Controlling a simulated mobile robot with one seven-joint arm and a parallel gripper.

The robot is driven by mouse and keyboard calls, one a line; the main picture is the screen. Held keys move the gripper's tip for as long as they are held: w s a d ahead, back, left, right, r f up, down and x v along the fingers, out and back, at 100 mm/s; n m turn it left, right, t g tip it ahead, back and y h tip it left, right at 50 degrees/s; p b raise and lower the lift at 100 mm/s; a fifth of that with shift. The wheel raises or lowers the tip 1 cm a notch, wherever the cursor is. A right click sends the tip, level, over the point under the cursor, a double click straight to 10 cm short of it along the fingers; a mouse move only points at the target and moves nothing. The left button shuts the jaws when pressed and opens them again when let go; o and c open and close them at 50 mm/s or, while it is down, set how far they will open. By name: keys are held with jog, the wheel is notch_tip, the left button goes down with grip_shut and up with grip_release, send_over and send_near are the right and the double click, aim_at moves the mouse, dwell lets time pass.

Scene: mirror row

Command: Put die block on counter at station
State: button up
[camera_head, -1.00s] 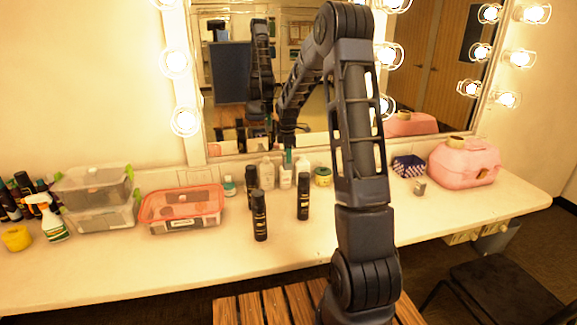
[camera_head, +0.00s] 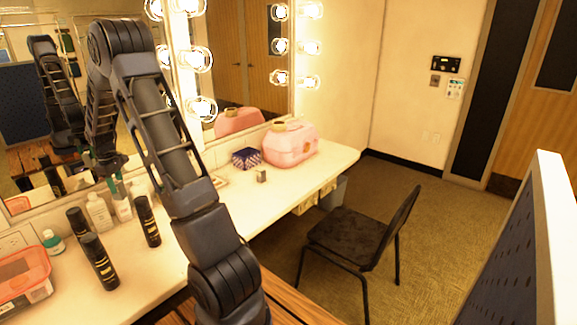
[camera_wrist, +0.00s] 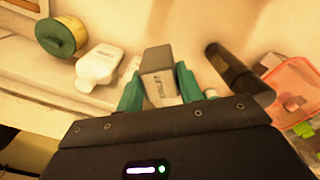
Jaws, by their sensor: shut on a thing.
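A grey rectangular block with dark lettering (camera_wrist: 158,61), which looks like the die block, is held between the green fingers of my gripper (camera_wrist: 159,77) in the wrist view. In the head view my gripper (camera_head: 117,186) hangs above the left part of the counter (camera_head: 215,208), close to the bottles and the mirror. The held block cannot be made out there. A second small grey block (camera_head: 261,176) stands on the counter near the purple patterned box.
Black bottles (camera_head: 98,261), (camera_head: 147,221) and white bottles (camera_head: 98,212) stand around my gripper. A red-lidded container (camera_head: 22,277) is at left. A purple box (camera_head: 246,158) and pink case (camera_head: 290,148) are farther along. A dark chair (camera_head: 350,238) stands before the counter.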

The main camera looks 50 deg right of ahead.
jog(key=m, duration=0.1)
jog(key=w+f+m, duration=0.1)
jog(key=m, duration=0.1)
jog(key=shift+d, duration=0.4)
jog(key=s+d+f+m, duration=0.1)
jog(key=d+f+m, duration=0.2)
jog(key=d, duration=1.3)
jog(key=s+d+f+m, duration=0.2)
jog(key=d+m, duration=0.1)
jog(key=d, duration=1.4)
jog(key=s+d+r, duration=0.3)
jog(key=s+d, duration=0.5)
jog(key=d, duration=0.5)
jog(key=s+d+r+n, duration=0.1)
jog(key=s+d+r, duration=0.2)
jog(key=s+d, duration=0.8)
jog(key=s+d+r, duration=0.3)
jog(key=s+d, duration=0.3)
jog(key=d, duration=1)
jog(key=f, duration=2)
jog(key=shift+w, duration=0.2)
jog(key=shift+f, duration=0.1)
